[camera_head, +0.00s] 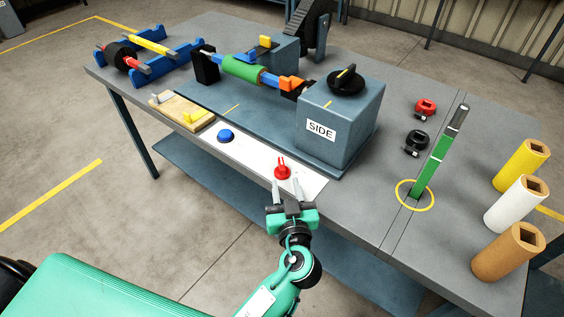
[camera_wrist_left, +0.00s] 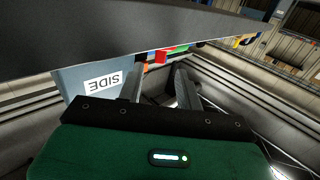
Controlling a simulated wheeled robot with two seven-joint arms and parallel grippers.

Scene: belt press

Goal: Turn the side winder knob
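The blue-grey winder box (camera_head: 335,130) marked SIDE stands on the table. A round black knob (camera_head: 347,82) with a yellow pointer bar sits on its top. My left gripper (camera_head: 285,184) is open and empty, in front of the box near the table's front edge. Its fingertips appear just below a red knob (camera_head: 282,171) on the white panel; I cannot tell the gap. In the left wrist view, the two fingers (camera_wrist_left: 157,85) are apart, and the SIDE box (camera_wrist_left: 85,83) shows upside down beside them. My right gripper is not in view.
A green roll (camera_head: 242,69) on a blue shaft runs left from the box. The white panel also holds a blue button (camera_head: 226,136). A green-and-grey post (camera_head: 438,152) and several upright rolls, including a white roll (camera_head: 515,204), stand at the right.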

